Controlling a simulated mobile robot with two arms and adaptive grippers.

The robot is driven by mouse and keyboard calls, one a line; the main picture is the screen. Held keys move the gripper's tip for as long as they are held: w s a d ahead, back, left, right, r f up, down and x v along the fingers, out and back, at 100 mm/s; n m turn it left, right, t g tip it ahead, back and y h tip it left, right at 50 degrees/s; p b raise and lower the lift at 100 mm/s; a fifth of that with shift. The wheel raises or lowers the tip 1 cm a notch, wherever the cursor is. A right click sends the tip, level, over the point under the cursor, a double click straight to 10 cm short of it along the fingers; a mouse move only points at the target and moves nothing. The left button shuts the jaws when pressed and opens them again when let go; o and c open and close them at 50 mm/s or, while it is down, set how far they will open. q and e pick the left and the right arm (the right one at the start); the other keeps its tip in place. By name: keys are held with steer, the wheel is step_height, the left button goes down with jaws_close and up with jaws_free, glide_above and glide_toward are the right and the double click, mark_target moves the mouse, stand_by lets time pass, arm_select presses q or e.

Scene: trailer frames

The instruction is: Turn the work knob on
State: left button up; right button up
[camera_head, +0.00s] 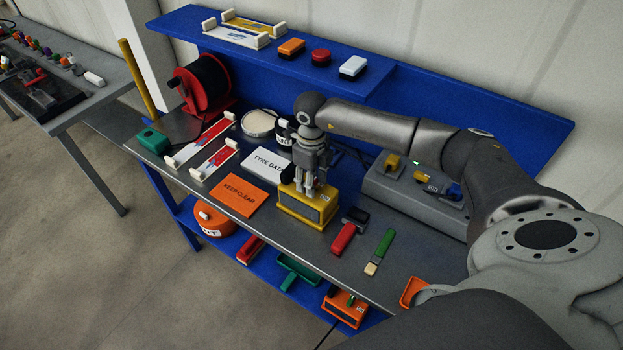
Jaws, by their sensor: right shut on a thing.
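A yellow box (304,213) with a dark front window and a small white label stands on the grey bench top. My right gripper (312,193) comes down over its top with the fingers pointing down. It is shut on what looks like the work knob on top of this box. The fingers hide most of the knob, so which way it is turned cannot be told. My left gripper is not in view.
An orange KEEP CLEAR sign (238,196) and a white TYRE DATE sign (268,165) lie left of the box. A red-handled tool (343,238) and a green-handled brush (384,244) lie to its right. A grey unit (400,195) stands behind. A blue shelf (215,41) runs above.

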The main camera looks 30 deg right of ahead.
steer(key=shift+m, duration=0.3)
steer(key=m+b, duration=0.2)
steer(key=m, duration=0.1)
steer(key=shift+m, duration=0.3)
steer(key=m+b, duration=0.1)
steer(key=m, duration=0.3)
steer(key=shift+m+b, duration=0.3)
steer(key=shift+b, duration=0.1)
steer(key=m+b, duration=0.1)
steer(key=m, duration=0.8)
steer(key=shift+b, duration=0.3)
steer(key=shift+m, duration=0.3)
steer(key=o, duration=1)
